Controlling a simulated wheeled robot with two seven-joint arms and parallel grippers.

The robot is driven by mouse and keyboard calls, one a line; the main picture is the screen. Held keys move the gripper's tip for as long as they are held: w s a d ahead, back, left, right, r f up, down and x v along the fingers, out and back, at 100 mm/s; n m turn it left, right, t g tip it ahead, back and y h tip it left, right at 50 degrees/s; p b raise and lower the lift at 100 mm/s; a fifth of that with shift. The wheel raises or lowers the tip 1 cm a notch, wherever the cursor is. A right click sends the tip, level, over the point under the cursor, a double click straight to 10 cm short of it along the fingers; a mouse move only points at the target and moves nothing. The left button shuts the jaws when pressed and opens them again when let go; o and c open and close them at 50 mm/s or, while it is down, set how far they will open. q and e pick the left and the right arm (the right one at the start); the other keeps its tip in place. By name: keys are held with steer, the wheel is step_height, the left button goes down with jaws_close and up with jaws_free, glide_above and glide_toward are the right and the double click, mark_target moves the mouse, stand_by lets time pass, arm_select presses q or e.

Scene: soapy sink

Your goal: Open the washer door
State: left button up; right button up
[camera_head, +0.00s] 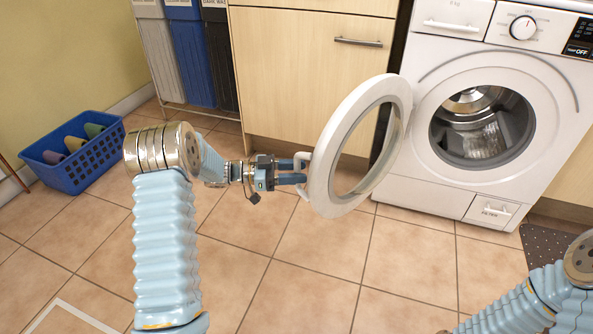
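The white washer (488,120) stands at the upper right with its round drum opening uncovered. Its ring-shaped door (327,158) is swung wide out to the left, well clear of the opening. The door's small white handle (301,157) is on the door's left, free edge. My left gripper (294,172) is at this handle, its two dark fingers parted with a gap showing between them. The fingertips reach the handle and partly overlap it; firm contact is hard to tell. My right arm shows at the lower right, but its gripper is out of view.
A wooden cabinet (290,75) stands behind the door, left of the washer. Blue, grey and black bins (197,62) stand at the upper left. A blue basket (88,170) sits on the floor at the left. The tiled floor in front is clear.

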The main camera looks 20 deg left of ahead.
arm_select(q)
steer(key=p+v, duration=0.1)
steer(key=v, duration=1.3)
steer(key=shift+d, duration=0.1)
